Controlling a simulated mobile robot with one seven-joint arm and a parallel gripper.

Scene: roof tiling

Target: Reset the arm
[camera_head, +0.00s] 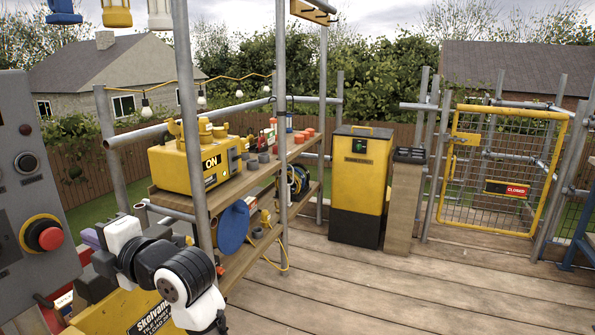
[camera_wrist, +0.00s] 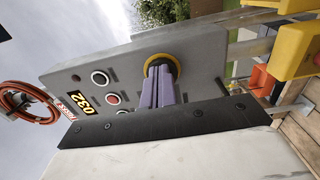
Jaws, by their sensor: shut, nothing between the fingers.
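My arm shows at the lower left of the head view as white and black links, bent low in front of the yellow box and the shelf. My gripper's purple fingers (camera_wrist: 165,88) are together in the wrist view, with nothing between them. They point at the yellow-ringed button (camera_wrist: 162,64) on a grey control panel (camera_wrist: 125,65) and hide most of it. I cannot tell whether they touch it. In the head view a purple part shows at the arm's left end, beside a grey panel (camera_head: 30,150) with a red button (camera_head: 45,236).
A wooden shelf (camera_head: 240,195) on scaffold poles holds a yellow machine (camera_head: 195,162). A yellow and black cabinet (camera_head: 358,190) stands behind, and a yellow mesh gate (camera_head: 505,160) with a closed sign is at right. The decking (camera_head: 400,290) is clear. An orange coiled hose (camera_wrist: 28,103) hangs near the panel.

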